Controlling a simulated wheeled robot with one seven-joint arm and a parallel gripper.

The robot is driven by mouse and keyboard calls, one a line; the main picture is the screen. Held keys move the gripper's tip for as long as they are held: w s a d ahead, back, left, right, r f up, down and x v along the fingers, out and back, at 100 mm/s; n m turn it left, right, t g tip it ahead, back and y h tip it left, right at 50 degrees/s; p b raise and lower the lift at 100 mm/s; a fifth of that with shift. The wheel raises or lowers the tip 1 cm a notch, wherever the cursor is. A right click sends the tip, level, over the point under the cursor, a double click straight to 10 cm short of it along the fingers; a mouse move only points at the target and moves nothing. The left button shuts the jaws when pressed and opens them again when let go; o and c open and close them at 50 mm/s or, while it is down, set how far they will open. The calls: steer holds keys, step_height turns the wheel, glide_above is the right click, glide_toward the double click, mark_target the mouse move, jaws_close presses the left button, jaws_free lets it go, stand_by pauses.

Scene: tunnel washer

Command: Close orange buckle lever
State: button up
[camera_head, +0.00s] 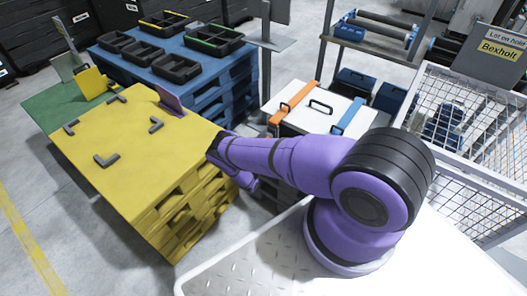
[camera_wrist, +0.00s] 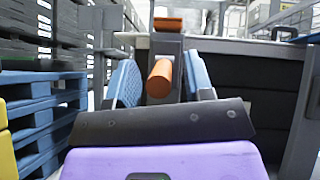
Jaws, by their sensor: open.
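The orange buckle lever shows in the wrist view as a round orange bar end (camera_wrist: 160,78) in front of a grey upright, with an orange piece (camera_wrist: 168,23) above it. In the head view an orange strap (camera_head: 291,102) crosses the left part of a white-topped box (camera_head: 325,97); the lever on its near side is not clear there. My gripper (camera_wrist: 162,72) is open, its two blue-padded fingers left and right of the bar end. I see no clear contact, and how far the bar reaches between the fingers is hard to tell. My fingertips are not clearly visible in the head view.
The box has a blue strap (camera_head: 350,117) to the right and a black handle (camera_head: 320,106) on top. A yellow pallet stack (camera_head: 120,165) stands left of my arm, a blue one (camera_head: 195,55) behind it. A wire-mesh fence (camera_head: 468,120) stands right.

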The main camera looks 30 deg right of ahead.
steer(key=r, duration=0.3)
steer(key=shift+s+a+r, duration=0.2)
steer(key=shift+s+r, duration=0.1)
steer(key=o, duration=0.6)
steer(key=s, duration=0.2)
steer(key=s+a, duration=0.1)
steer(key=s, duration=0.2)
steer(key=shift+s+a+r, duration=0.1)
steer(key=shift+s+a, duration=0.05)
steer(key=shift+s, duration=0.05)
steer(key=shift+s+a+r, duration=0.1)
steer(key=shift+s+a, duration=0.1)
steer(key=shift+s, duration=0.75)
steer(key=c, duration=0.6)
steer(key=s+a, duration=0.2)
steer(key=s, duration=0.5)
steer(key=shift+s+r, duration=0.3)
steer(key=shift+r, duration=0.15)
